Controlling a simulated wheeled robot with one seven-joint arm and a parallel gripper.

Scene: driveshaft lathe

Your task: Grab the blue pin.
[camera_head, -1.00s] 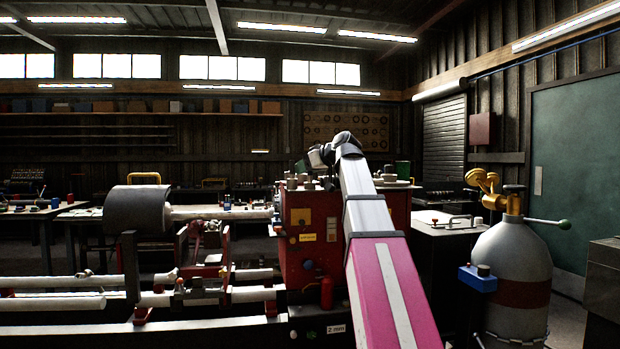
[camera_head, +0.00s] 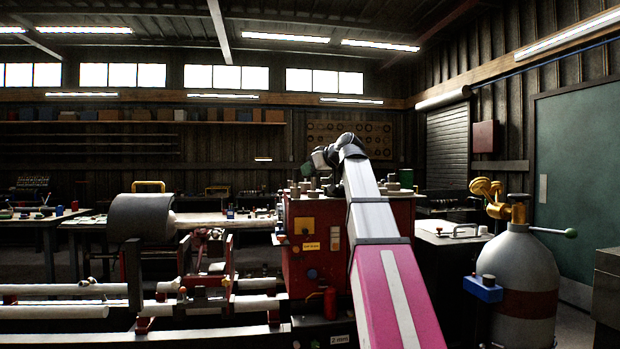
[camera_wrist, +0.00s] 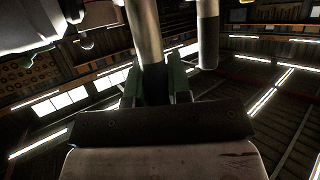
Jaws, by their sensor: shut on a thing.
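In the wrist view my gripper (camera_wrist: 154,88) has its two green fingers closed around the dark lower part of an upright metal pin (camera_wrist: 147,35). The pin looks pale steel above a dark band; no blue shows clearly on it in this light. A second, similar cylinder (camera_wrist: 207,30) stands to its right, apart from the fingers. In the head view my gripper (camera_head: 308,170) is small and dark, low over the top of the red headstock (camera_head: 300,262), among several short pegs. What it holds is too small to tell there.
Several grey pegs (camera_head: 392,186) stand on the headstock top, right of my arm. A green cylinder (camera_head: 406,177) is behind them. The lathe's long rails (camera_head: 70,289) run left. A gas cylinder (camera_head: 513,275) with a yellow valve stands at the right.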

